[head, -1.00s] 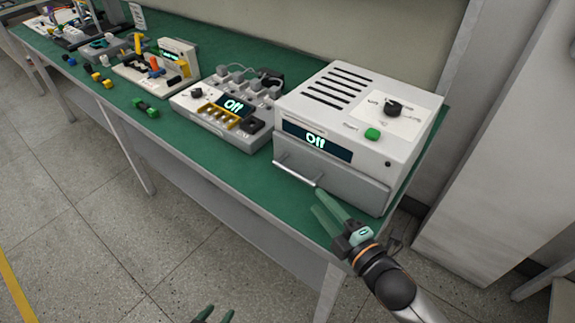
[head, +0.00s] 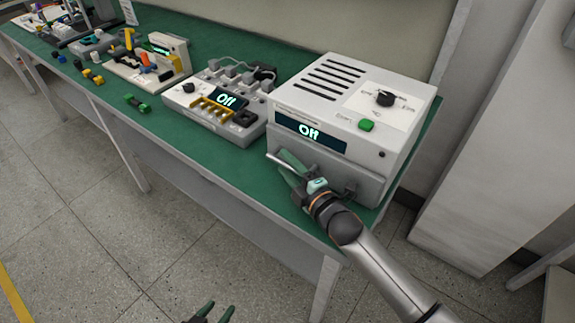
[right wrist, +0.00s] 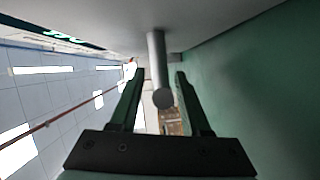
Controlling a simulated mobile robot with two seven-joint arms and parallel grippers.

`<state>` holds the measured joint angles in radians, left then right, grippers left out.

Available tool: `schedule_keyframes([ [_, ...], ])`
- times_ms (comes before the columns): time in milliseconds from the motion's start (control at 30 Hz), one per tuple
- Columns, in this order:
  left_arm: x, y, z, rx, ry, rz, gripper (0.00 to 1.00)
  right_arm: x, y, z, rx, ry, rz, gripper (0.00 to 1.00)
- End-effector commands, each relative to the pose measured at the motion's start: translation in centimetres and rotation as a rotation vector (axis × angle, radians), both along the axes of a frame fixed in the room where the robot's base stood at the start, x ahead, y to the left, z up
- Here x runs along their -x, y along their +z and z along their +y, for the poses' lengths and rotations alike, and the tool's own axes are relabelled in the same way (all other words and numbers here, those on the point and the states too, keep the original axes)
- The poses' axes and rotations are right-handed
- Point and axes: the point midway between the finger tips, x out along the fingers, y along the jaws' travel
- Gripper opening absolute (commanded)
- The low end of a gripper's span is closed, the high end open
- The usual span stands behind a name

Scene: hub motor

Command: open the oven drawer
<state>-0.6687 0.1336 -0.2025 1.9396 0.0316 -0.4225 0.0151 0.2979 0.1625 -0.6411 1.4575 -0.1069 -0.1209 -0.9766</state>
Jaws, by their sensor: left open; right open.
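The white oven (head: 345,125) stands at the right end of the green table, its display reading "Off". Its grey drawer front (head: 335,172) is closed, with a metal bar handle (head: 276,160) along it. My right gripper (head: 289,164) is open at the handle. In the right wrist view the handle bar (right wrist: 157,65) lies between the two parted fingers of my right gripper (right wrist: 158,73), with a gap on each side. The fingers and wrist hide part of the handle in the head view. My left gripper (head: 213,311) is open and empty at the bottom edge, away from the table.
A white unit with plugs and an "Off" display (head: 217,105) stands left of the oven. A green part (head: 137,103) lies on the green tabletop (head: 200,160), with fixtures and small parts further left. Floor in front of the table is clear.

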Motion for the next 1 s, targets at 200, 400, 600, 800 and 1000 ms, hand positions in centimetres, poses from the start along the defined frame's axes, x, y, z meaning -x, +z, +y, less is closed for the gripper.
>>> schedule_keyframes([
  [200,-0.07,0.06,0.0,0.0,0.0,-0.001,0.5,0.01,0.02,0.0,0.0,0.0,0.0,0.41],
  [400,-0.04,-0.04,0.05,-0.001,0.001,0.001,0.5,0.01,0.02,-0.01,0.0,0.0,0.0,0.19],
  [600,0.08,-0.27,0.17,-0.004,0.002,0.007,0.5,0.02,0.01,-0.03,0.0,0.0,0.0,0.0],
  [800,0.12,-0.39,0.26,-0.005,0.004,0.008,0.5,0.02,0.01,-0.04,0.0,0.0,0.0,0.0],
  [1000,0.1,-0.37,0.28,-0.005,0.004,0.008,0.5,0.02,0.0,-0.04,0.0,0.0,0.0,0.0],
])
